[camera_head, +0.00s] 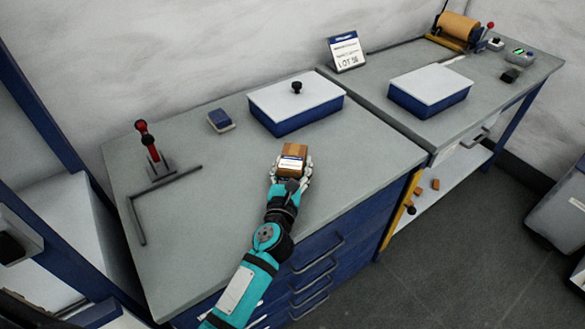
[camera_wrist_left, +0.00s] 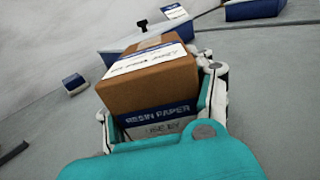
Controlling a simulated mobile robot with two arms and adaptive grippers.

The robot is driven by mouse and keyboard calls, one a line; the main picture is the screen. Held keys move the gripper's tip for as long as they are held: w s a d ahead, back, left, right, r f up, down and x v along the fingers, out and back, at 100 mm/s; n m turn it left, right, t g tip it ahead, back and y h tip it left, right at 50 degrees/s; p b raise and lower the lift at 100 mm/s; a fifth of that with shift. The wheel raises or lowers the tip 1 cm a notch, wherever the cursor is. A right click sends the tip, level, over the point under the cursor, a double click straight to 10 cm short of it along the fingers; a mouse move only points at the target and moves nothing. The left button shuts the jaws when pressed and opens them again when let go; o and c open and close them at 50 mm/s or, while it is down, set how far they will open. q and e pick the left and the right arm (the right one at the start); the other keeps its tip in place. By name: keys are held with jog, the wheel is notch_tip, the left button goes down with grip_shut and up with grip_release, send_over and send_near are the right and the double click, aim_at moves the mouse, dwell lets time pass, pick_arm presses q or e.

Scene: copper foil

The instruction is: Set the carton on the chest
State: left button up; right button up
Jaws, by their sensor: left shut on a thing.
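The carton (camera_head: 293,157) is a small brown box with a white label. In the left wrist view the carton (camera_wrist_left: 148,86) shows a blue band reading "RESIN PAPER". My left gripper (camera_head: 290,170) is shut on it, with a finger on each side. The carton is over the grey top of the blue chest of drawers (camera_head: 205,235), near the middle of its right half. I cannot tell whether its underside touches the top. The fingers also show in the left wrist view (camera_wrist_left: 160,105). My right gripper is not in view.
A blue box with a white knobbed lid (camera_head: 295,104) stands behind the carton. A small blue block (camera_head: 220,120) and a red-handled tool (camera_head: 148,143) are to the left. A second bench (camera_head: 400,58) adjoins at right.

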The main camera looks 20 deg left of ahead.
pick_arm(q)
jog(key=shift+r, duration=0.1)
jog(key=shift+f, duration=0.2)
jog(key=o, duration=1.5)
jog(key=shift+c, duration=0.2)
jog(key=shift+r, duration=0.15)
jog(key=s, duration=0.3)
jog(key=s+d+b, duration=0.1)
jog(key=s, duration=0.7)
jog(key=shift+d+b, duration=0.2)
jog(key=shift+b, duration=0.2)
jog(key=shift+s, duration=0.55)
